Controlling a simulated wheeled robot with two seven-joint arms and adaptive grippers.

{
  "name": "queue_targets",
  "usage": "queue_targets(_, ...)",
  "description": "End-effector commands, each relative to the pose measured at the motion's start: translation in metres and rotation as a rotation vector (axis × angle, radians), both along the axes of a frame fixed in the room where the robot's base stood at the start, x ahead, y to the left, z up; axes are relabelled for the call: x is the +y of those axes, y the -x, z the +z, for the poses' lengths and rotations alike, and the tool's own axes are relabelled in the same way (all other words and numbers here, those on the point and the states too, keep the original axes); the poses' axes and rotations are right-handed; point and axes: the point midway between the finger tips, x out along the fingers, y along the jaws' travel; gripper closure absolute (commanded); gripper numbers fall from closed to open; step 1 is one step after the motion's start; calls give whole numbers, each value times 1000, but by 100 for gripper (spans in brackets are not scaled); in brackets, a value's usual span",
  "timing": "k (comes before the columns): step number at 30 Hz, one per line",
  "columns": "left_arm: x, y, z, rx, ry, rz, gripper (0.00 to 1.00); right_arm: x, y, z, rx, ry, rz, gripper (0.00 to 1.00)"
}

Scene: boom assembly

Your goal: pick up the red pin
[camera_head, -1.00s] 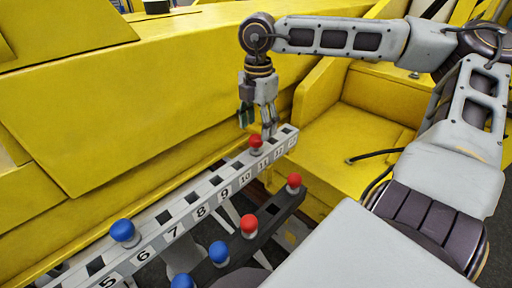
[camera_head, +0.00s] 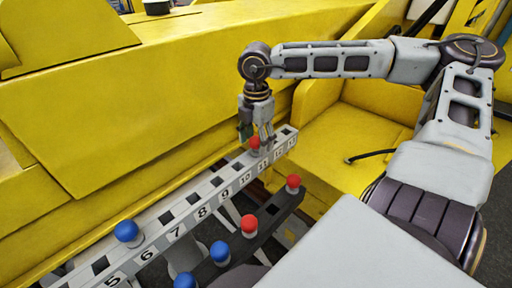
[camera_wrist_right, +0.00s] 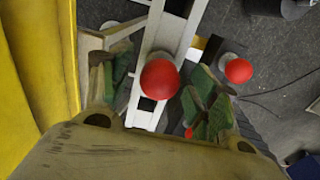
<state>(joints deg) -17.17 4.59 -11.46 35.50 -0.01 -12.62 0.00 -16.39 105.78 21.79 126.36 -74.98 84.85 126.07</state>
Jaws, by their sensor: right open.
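A red pin (camera_head: 254,142) with a round head stands upright in the light numbered rail (camera_head: 190,217), near the number 11. My right gripper (camera_head: 257,138) points down over this pin, with its fingers around or just beside the head. In the right wrist view the red pin (camera_wrist_right: 159,80) lies between the two green-padded fingers of my open right gripper (camera_wrist_right: 160,95), with a gap on each side. The pin's shaft is mostly hidden below its head. Two more red pins (camera_head: 249,224) (camera_head: 293,182) stand in the dark lower rail. My left gripper is out of view.
A blue pin (camera_head: 128,232) stands farther left on the light rail, and other blue pins (camera_head: 220,252) stand in the dark rail (camera_head: 270,213). A yellow wall (camera_head: 150,110) runs close behind the rails. A black cable (camera_head: 372,155) lies at the right.

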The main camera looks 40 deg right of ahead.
Motion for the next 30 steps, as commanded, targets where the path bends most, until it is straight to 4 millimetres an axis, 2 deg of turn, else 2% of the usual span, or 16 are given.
queue_targets(15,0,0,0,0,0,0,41,0,0,-1,0,0,1,41)
queue_targets(28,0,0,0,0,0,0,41,0,0,-1,0,0,1,96)
queue_targets(30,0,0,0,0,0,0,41,0,0,-1,-1,0,1,96)
